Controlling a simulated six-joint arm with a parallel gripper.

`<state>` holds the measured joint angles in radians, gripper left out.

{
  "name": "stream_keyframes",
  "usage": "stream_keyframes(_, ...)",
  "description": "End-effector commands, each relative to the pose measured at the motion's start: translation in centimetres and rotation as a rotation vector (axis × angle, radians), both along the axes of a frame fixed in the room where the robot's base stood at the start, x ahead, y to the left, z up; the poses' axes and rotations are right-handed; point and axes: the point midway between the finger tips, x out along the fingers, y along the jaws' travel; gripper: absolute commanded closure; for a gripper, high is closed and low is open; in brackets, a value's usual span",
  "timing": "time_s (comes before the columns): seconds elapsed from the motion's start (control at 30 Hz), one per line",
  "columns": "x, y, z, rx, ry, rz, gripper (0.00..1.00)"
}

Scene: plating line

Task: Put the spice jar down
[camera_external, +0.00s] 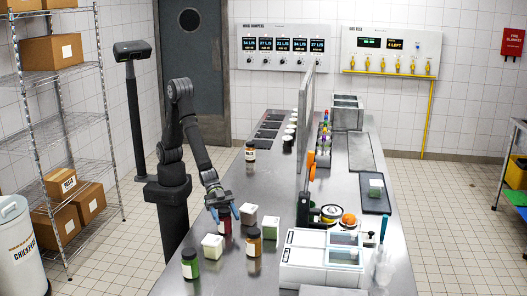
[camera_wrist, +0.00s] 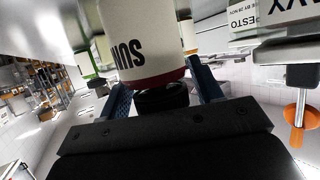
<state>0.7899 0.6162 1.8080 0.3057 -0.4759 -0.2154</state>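The spice jar (camera_wrist: 140,40) is close up in the wrist view, with a white label reading "SUN", a red band and a black lid. My gripper (camera_wrist: 160,95) has its two blue fingers on either side of the jar at the lid end and appears shut on it. In the external view my gripper (camera_external: 222,210) is low over the near left part of the steel counter (camera_external: 283,186), around the dark red jar (camera_external: 225,227). Whether the jar's base touches the counter cannot be told.
Another jar (camera_external: 250,152) stands farther back. An upright panel (camera_external: 305,130) divides the counter. A white container unit (camera_external: 320,262) is at the front right.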

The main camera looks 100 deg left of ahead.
Motion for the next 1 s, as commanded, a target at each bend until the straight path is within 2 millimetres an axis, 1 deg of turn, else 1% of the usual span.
stream_keyframes(0.3, 0.0, 0.0, 0.1, 0.0, 0.0, 0.0, 0.35)
stream_keyframes(0.47, -0.5, 0.7, 0.5, -0.001, 0.0, 0.001, 0.35)
stream_keyframes(0.57, -1.3, 1.8, 1.1, -0.001, 0.0, 0.001, 0.35)
stream_keyframes(0.77, -3.5, 3.7, 2.8, -0.002, -0.001, 0.0, 0.35)
stream_keyframes(1.0, -5.7, 6.9, 4.4, -0.001, -0.002, 0.002, 0.35)
